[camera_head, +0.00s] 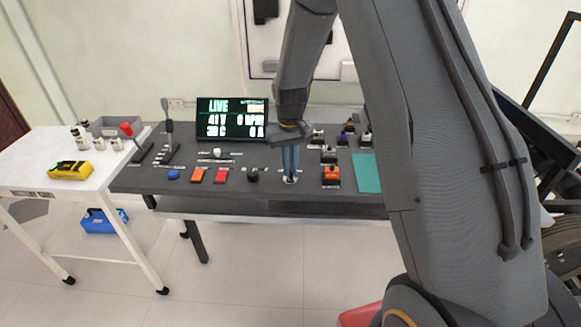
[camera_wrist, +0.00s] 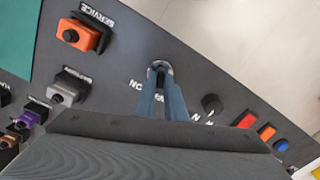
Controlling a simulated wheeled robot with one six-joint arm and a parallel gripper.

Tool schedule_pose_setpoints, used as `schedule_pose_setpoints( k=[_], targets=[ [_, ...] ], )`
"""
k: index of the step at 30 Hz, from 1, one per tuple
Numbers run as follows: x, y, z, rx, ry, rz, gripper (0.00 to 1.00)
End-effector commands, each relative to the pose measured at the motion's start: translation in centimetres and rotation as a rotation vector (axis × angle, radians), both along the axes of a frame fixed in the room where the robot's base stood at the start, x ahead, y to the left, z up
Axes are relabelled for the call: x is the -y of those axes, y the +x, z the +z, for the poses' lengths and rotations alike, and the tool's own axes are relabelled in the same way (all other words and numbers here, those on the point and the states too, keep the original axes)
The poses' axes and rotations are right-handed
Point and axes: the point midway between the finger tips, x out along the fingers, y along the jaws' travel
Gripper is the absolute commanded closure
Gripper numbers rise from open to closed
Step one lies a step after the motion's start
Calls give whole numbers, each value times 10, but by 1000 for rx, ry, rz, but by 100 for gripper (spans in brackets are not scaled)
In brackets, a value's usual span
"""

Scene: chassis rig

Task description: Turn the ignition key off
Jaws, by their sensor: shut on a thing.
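The ignition key switch sits near the front edge of the dark grey panel (camera_head: 140,182). Its round metal collar (camera_wrist: 159,67) shows just past my fingertips in the wrist view. My gripper (camera_head: 290,176) points straight down with its blue fingers at the switch. In the wrist view my gripper (camera_wrist: 160,90) is shut on the key, whose own body is mostly hidden between the fingers. White lettering lies beside the switch, partly covered, so the key's angle cannot be told.
A black knob (camera_head: 252,175), red button (camera_head: 221,175), orange button (camera_head: 197,175) and blue button (camera_head: 173,175) are left of my gripper. The orange service connector (camera_head: 331,175) and teal mat (camera_head: 366,172) are to the right. A white cart (camera_head: 30,178) stands at left.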

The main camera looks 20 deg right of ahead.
Motion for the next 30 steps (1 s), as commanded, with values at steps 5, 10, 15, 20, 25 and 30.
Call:
schedule_pose_setpoints(
  k=[5,10,15,20,25,30],
  targets=[
    [0,0,1,0,0,79,100],
    [0,0,1,0,0,122,100],
    [0,0,1,0,0,138,100],
    [0,0,1,0,0,140,100],
    [0,0,1,0,0,140,100],
    [0,0,1,0,0,139,71]
  ],
)
